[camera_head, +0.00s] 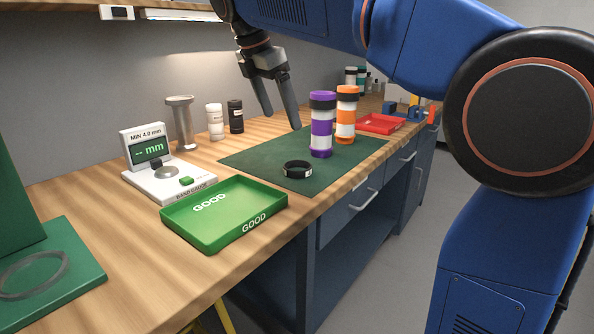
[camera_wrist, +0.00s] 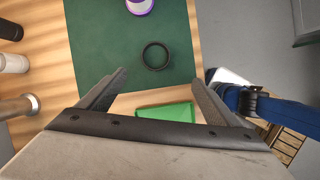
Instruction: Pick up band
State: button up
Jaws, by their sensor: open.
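The band (camera_head: 297,170) is a small black ring with a white mark, lying flat on the dark green mat (camera_head: 245,152). In the wrist view the band (camera_wrist: 156,56) shows as a black ring on the mat (camera_wrist: 110,40), beyond my fingertips and roughly centred between them. My gripper (camera_head: 281,118) is open and empty, held above the back of the mat, up and to the left of the band in the head view. The gripper's two fingers (camera_wrist: 160,85) are spread apart in the wrist view. Nothing hides the band.
A purple-and-white tube (camera_head: 321,128) and an orange-and-white tube (camera_head: 346,112) stand behind the band. A green GOOD tray (camera_head: 278,197) and a gauge (camera_head: 165,182) sit to the left. A red tray (camera_head: 380,123) lies farther back. The mat's front part is clear.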

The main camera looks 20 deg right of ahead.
jog(key=w+a+n, duration=0.1)
send_near(294, 161)
jog(key=f, duration=0.2)
jog(key=s+d+f, duration=0.1)
jog(key=f, duration=0.2)
jog(key=s+d+f, duration=0.1)
jog(key=f, duration=0.1)
jog(key=shift+s+d+f, duration=0.15)
jog(key=shift+s, duration=0.05)
dwell(0.3)
jog(key=c, duration=1.2)
jog(key=shift+o, duration=0.2)
notch_tip(294, 161, up, 10)
